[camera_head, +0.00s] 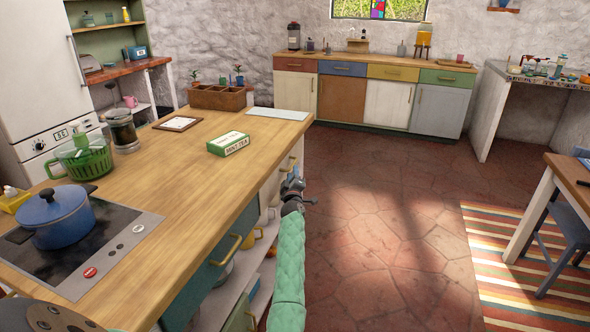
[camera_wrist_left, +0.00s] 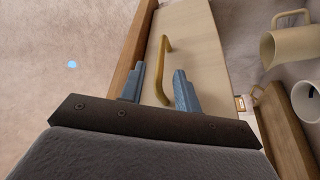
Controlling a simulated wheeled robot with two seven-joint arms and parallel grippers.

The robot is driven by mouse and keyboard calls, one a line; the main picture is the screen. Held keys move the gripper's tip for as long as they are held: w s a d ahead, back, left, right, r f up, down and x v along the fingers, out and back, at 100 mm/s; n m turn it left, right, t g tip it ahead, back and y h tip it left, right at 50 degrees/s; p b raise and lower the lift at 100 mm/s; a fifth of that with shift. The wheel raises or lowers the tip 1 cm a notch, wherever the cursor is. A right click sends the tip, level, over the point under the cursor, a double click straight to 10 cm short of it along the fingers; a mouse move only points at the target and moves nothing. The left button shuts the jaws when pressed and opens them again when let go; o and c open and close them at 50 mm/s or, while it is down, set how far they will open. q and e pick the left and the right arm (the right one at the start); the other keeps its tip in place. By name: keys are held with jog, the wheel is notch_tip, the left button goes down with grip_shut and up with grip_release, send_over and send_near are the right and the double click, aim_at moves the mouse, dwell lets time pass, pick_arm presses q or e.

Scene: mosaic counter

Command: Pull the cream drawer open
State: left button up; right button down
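The cream drawer (camera_wrist_left: 200,45) fills the upper middle of the left wrist view, beside the wooden counter edge, with a brass bar handle (camera_wrist_left: 165,62) on its front. It looks closed. In the head view its front (camera_head: 271,188) shows at the far end of the island's side, partly hidden by my arm. My left gripper (camera_wrist_left: 159,88) is open, its blue-grey fingers on either side of the handle's near end, with gaps to it. Contact is not visible. In the head view the left gripper (camera_head: 296,192) is in front of the drawer. My right gripper is not in view.
The island top (camera_head: 180,190) carries a blue pot (camera_head: 58,222), a green colander (camera_head: 85,163) and a mint tea box (camera_head: 229,144). Mugs (camera_wrist_left: 287,45) stand on an open shelf beside the drawer. The tiled floor (camera_head: 385,235) right of the island is clear.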

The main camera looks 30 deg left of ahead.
pick_arm(q)
jog(key=shift+x, duration=2.1)
jog(key=shift+f, duration=0.1)
grip_shut()
